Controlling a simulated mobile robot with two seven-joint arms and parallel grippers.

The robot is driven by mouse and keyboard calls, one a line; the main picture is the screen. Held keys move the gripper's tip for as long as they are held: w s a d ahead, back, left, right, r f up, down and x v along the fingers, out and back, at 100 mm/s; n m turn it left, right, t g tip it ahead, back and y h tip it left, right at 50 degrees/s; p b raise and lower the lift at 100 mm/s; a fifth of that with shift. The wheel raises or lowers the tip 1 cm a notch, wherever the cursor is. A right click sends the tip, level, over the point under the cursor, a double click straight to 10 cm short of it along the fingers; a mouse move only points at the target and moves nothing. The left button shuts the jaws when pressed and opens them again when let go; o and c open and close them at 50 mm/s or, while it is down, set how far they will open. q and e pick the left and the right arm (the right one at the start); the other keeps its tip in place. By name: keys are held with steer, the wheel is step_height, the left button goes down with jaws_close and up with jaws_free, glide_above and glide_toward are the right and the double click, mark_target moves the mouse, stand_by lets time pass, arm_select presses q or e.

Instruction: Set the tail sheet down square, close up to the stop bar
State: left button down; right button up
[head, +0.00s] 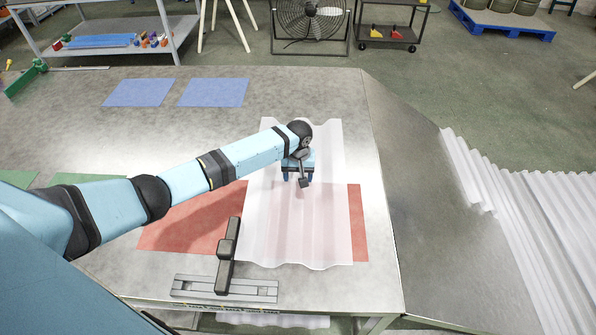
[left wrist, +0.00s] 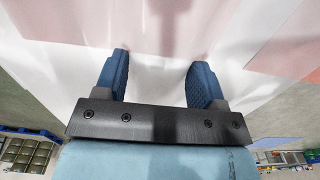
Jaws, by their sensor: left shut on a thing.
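The tail sheet, a pale translucent corrugated sheet (head: 322,225), lies lengthwise at the middle right of the metal table. My left gripper (head: 298,177) is over its middle, shut on it. In the left wrist view the blue finger pads (left wrist: 160,70) stand apart, with pale sheet surface (left wrist: 150,65) around and between them. A dark bar with a raised block (head: 228,255), which looks like the stop bar, stands just left of the sheet's near left edge. I cannot tell whether they touch, or whether the sheet rests flat. My right gripper is not in view.
A red area (head: 190,222) lies under the sheet and shows through it. A grey slotted rail (head: 225,289) runs along the near edge. Blue squares (head: 213,93) lie at the back. More corrugated sheets (head: 520,215) lie at the right, beyond a sloping metal surface (head: 445,210).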

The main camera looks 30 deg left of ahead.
arm_select(q)
step_height(320, 180, down, 2)
steer(key=shift+f+b, duration=0.4)
steer(key=shift+f, duration=0.45)
steer(key=shift+a+r+p, duration=0.1)
steer(key=shift+a+p, duration=0.05)
steer(key=shift+p, duration=0.2)
steer(key=shift+s+a+p, duration=0.25)
steer(key=shift+a+p, duration=0.1)
steer(key=shift+a, duration=0.05)
steer(key=shift+c, duration=0.7)
jaws_free()
